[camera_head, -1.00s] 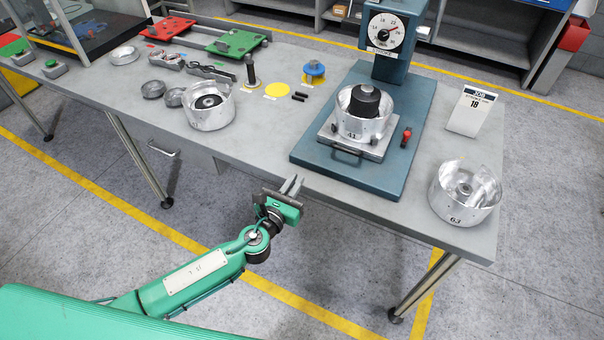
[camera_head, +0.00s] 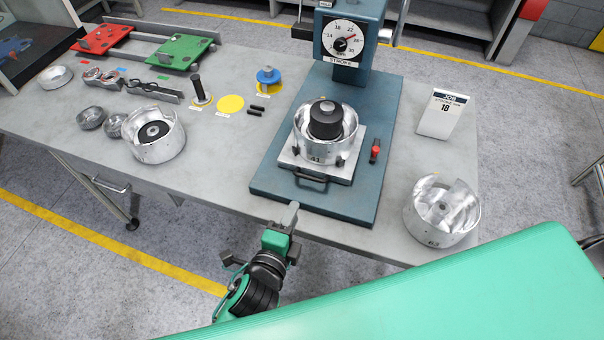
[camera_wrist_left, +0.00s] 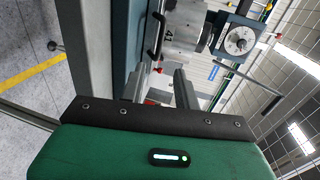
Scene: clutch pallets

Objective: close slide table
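The slide table (camera_head: 290,161) is a light grey metal plate on the blue press base (camera_head: 268,184). It sits forward of the press column and bears a silver clutch drum (camera_head: 316,148) marked 41 with a black hub inside. Its dark front handle (camera_head: 311,184) faces me; it also shows in the left wrist view (camera_wrist_left: 155,35). My left gripper (camera_head: 287,215) is just in front of the base, below and left of the handle, apart from it. In the left wrist view its two fingers (camera_wrist_left: 160,80) stand apart with nothing between them. My right gripper is not in view.
The press dial (camera_head: 343,39) hangs above the base. A red-topped piece (camera_head: 375,150) stands right of the slide table. Drum 63 (camera_head: 440,213) is at the right, another drum (camera_head: 153,134) at the left. A job sign (camera_head: 443,114) stands behind drum 63.

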